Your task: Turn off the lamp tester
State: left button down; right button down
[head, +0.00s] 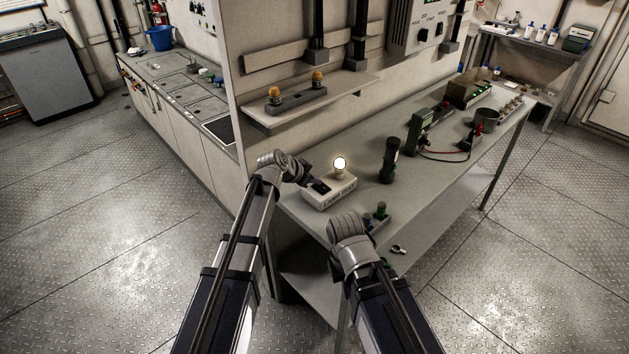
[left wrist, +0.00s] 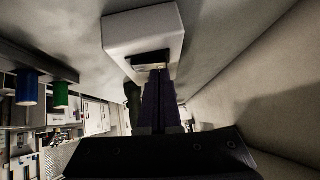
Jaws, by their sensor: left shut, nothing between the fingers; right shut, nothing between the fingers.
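The lamp tester (head: 328,194) is a white box with lettering on its front, on the near end of the grey bench. Its round bulb (head: 340,163) glows bright white. In the left wrist view the tester's pale casing (left wrist: 140,30) has a small dark inset switch area (left wrist: 150,58). My left gripper (head: 320,187) is shut and empty, its tips at the tester's left side; in the left wrist view the tips reach that switch area, and I cannot tell whether they touch. The switch's position is hidden. My right wrist is in the head view, but its fingers are hidden behind it.
A dark flashlight (head: 389,160) stands right of the tester. A small holder with green-topped cylinders (head: 381,208) sits near my right wrist. A green meter (head: 419,130) with leads stands farther back. A wall shelf (head: 310,105) overhangs the bench's back.

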pick_arm(q)
jog(key=shift+w+f+b, duration=0.1)
jog(key=shift+f+b, duration=0.2)
jog(key=shift+b, duration=0.05)
jog(key=shift+a+r, duration=0.1)
jog(key=shift+s+d+r, duration=0.1)
jog(key=shift+s+d, duration=0.55)
jog(key=shift+r+p, duration=0.15)
jog(key=shift+p, duration=0.25)
